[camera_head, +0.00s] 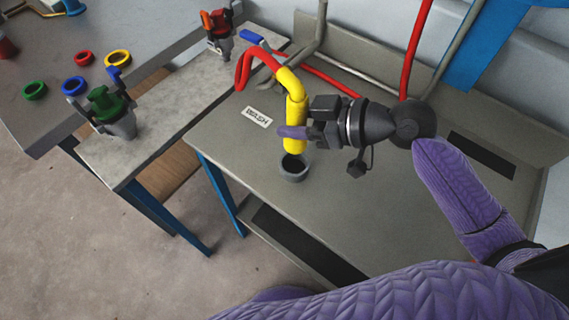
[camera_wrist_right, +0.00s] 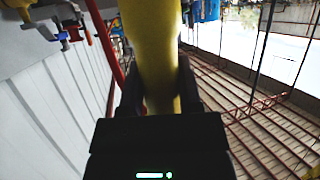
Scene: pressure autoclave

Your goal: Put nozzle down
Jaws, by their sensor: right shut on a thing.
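In the right wrist view the yellow body (camera_wrist_right: 158,60) runs between the two dark fingers. The nozzle's lower end is just above or at the grey ring holder (camera_head: 294,172) on the grey table; I cannot tell whether they touch. My left gripper does not show.
A "WASH" label (camera_head: 257,117) lies on the table (camera_head: 225,140). A red hose (camera_head: 415,50) rises at the back. On the left bench are a green-topped fixture (camera_head: 110,108), a red-topped fixture (camera_head: 218,32) and several coloured rings (camera_head: 75,86).

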